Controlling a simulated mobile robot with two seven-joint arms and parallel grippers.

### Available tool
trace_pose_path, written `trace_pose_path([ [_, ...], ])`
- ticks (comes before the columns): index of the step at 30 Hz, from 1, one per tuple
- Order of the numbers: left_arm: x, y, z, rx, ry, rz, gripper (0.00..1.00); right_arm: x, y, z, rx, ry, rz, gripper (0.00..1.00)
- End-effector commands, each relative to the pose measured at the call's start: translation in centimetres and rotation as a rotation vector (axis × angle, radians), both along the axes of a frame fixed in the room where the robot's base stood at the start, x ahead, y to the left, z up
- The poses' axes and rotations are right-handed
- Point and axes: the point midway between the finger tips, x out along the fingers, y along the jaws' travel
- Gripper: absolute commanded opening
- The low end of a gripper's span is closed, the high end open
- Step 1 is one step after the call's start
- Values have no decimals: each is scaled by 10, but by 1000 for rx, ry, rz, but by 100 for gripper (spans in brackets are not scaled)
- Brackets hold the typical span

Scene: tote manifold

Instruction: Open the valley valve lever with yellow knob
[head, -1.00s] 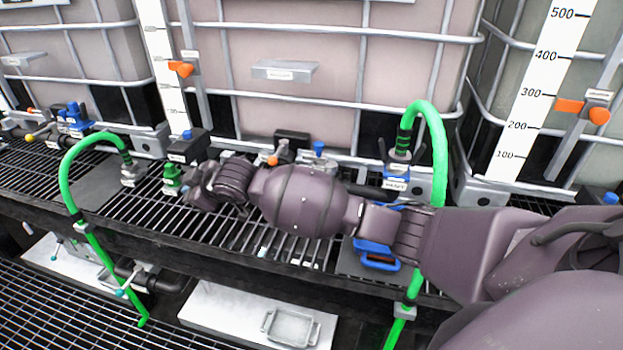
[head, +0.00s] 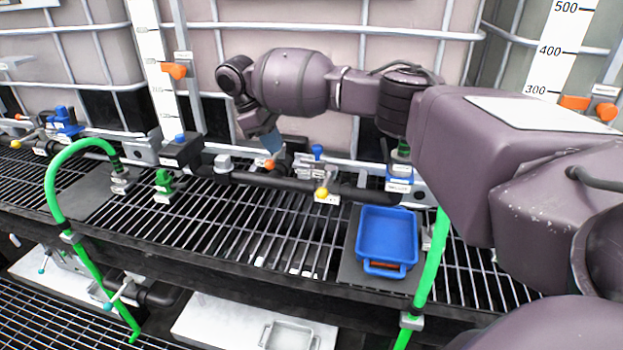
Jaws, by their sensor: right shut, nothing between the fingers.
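A small yellow knob (head: 321,193) sits at the front of a valve on the black pipe (head: 250,179), with a white label beside it; the label is too small to read. A second yellow knob (head: 16,144) is at the far left. My right gripper (head: 271,146) points down above the pipe, left of and above the nearer yellow knob. It is shut and empty, apart from that knob. An orange knob (head: 269,165) is just below the fingertips; I cannot tell whether they touch. My left gripper is not in view.
A blue tray (head: 385,235) stands on a dark mat at the right of the grating. Green hoses (head: 48,190) arch at left and right. A blue-topped valve (head: 317,152) rises behind the nearer yellow knob. The grating's middle is clear.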

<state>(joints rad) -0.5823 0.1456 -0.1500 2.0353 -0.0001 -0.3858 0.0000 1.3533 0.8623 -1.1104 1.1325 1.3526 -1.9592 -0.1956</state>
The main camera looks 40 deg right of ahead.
Motion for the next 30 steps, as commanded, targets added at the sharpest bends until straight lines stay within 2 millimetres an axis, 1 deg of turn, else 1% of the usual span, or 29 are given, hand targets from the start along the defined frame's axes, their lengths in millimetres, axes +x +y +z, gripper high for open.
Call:
trace_pose_path([
  [4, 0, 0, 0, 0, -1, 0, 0, -9, -4, 0, -5, 62, -6, 0],
  [8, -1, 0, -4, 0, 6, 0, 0, -13, -7, -10, -4, 70, -6, 0],
  [16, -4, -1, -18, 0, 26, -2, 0, -27, -20, -51, -4, 69, -6, 0],
  [20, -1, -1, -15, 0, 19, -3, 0, -35, -26, -69, -6, 66, -6, 0],
  [24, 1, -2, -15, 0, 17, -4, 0, -43, -33, -90, -7, 67, -7, 0],
  [27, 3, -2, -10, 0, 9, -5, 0, -53, -43, -84, -8, 59, -6, 0],
  [30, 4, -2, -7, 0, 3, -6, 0, -62, -50, -81, -6, 61, -5, 0],
])
